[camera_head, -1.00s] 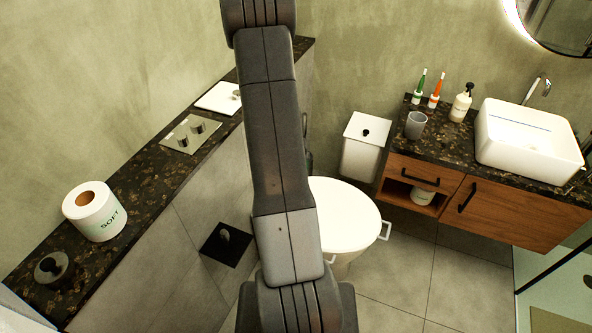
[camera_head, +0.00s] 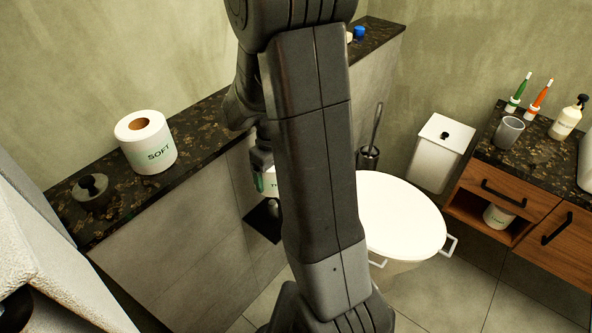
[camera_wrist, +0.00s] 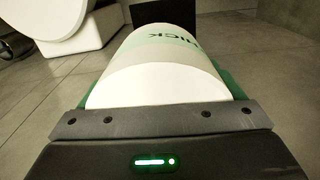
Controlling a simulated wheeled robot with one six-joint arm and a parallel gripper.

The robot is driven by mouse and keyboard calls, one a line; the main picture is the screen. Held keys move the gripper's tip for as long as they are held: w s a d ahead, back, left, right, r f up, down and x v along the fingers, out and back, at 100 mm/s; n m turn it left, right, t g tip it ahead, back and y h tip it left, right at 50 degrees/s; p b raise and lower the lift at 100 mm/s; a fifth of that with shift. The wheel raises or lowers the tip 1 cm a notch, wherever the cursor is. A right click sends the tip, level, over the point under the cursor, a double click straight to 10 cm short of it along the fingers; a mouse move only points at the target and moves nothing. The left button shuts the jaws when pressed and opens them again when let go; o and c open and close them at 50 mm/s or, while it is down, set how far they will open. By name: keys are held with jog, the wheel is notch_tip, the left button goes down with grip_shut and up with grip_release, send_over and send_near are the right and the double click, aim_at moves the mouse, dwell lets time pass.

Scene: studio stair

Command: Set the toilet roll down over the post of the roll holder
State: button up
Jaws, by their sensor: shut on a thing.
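My gripper (camera_head: 262,160) is shut on a white toilet roll (camera_wrist: 165,65) with green lettering, which fills the middle of the wrist view. In the head view only a sliver of this roll (camera_head: 271,185) shows, at the left edge of my arm. The roll holder's black square plate (camera_head: 261,222) lies below the held roll, partly covered by my arm. The roll looks apart from the holder.
Another roll marked SOFT (camera_head: 146,143) and a dark knobbed pot (camera_head: 91,190) stand on the stone ledge (camera_head: 195,128). A wooden vanity (camera_head: 500,195) is farther right.

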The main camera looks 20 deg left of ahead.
aim_at(274, 203)
jog(key=shift+s+a+n, duration=0.3)
jog(key=shift+s, duration=0.15)
jog(key=shift+f+b, duration=5.3)
jog(key=shift+f, duration=1.95)
jog(key=o, duration=0.8)
notch_tip(274, 203, up, 14)
jog(key=p, duration=0.3)
jog(key=shift+f, duration=0.1)
